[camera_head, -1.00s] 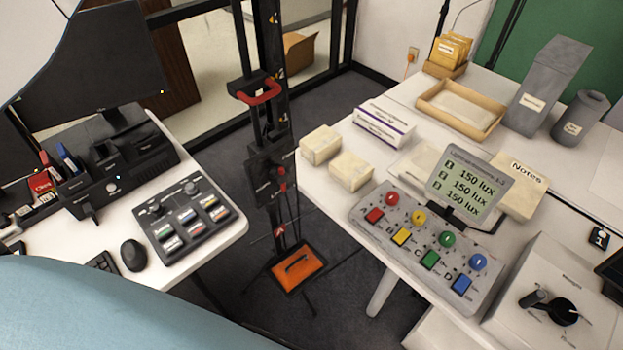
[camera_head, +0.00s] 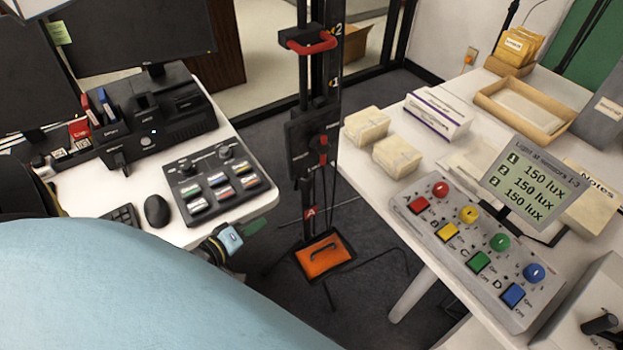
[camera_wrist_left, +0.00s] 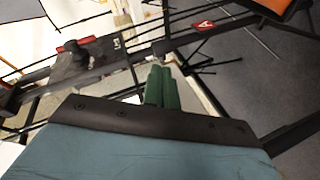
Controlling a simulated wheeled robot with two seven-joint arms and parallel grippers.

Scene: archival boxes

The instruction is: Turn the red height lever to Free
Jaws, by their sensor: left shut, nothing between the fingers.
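The red height lever (camera_head: 323,150) shows in the head view on the black plate (camera_head: 304,155) of a tall dark post. The lever looks roughly upright; the plate's lettering is too small to read. In the left wrist view the plate (camera_wrist_left: 90,65) is at the upper left, with a dark knob and a bit of red on it. My left gripper (camera_head: 258,227) is below and left of the plate, apart from it. Its green fingers (camera_wrist_left: 159,86) are shut and empty. My right gripper is not in view.
A red handle (camera_head: 313,46) sits higher on the post. An orange panel with a handle (camera_head: 324,258) is low on it. The left desk (camera_head: 128,195) carries a switch box (camera_head: 213,183). The right table (camera_head: 408,232) carries a coloured button panel (camera_head: 470,245). Floor shows between them.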

